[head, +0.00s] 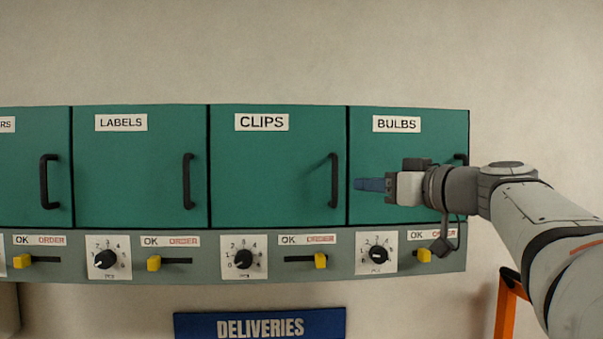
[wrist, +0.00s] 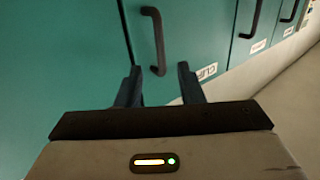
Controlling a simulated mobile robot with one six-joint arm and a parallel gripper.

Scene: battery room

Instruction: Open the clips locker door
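The clips locker door (head: 270,165) is a teal panel labelled CLIPS, and it looks shut, flush with its neighbours. Its black bar handle (head: 334,181) stands upright near the door's right edge. My gripper (head: 357,184) points left, in front of the bulbs door, with its blue fingertips a little right of the clips handle. In the wrist view the two fingers (wrist: 160,67) are spread apart with nothing between them held. The clips handle (wrist: 153,40) shows ahead there, its near end lined up with the gap between the fingertips.
The labels door (head: 140,165) is to the left, and the bulbs door (head: 408,150) to the right, partly hidden by my arm. Below runs a grey panel with dials and yellow sliders (head: 320,261). A DELIVERIES sign (head: 260,326) and an orange frame (head: 508,305) are lower down.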

